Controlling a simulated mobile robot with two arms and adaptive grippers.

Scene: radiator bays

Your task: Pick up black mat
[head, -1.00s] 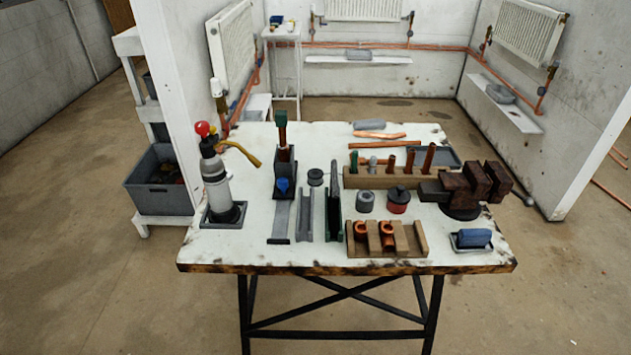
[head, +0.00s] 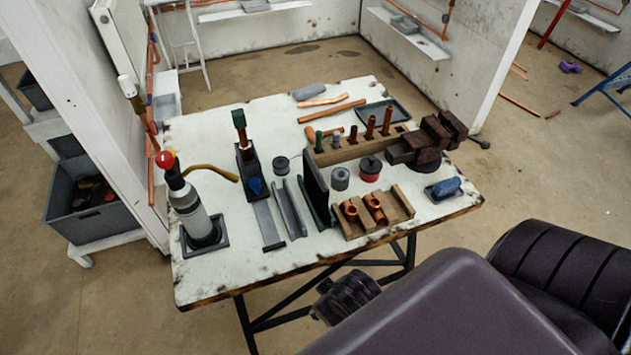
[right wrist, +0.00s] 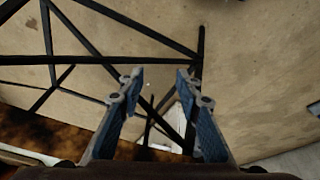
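The black mat (head: 315,175) looks like a thin dark panel standing on edge in a dark green holder (head: 322,213) near the middle of the table. My right gripper (right wrist: 160,78) is open and empty in the right wrist view, with its two blue-grey fingers apart. The floor and the table's black frame bars show beyond them. In the head view my right arm comes in from the lower right, in front of the table, and its fingers cannot be made out. The mat does not show in the right wrist view. My left gripper is not in view.
The white table (head: 240,275) is crowded. A torch bottle (head: 187,205) stands left, a grey channel (head: 290,208) is beside the mat, and a wooden block with copper fittings (head: 375,218) is to its right. A vise (head: 428,142) stands at the right.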

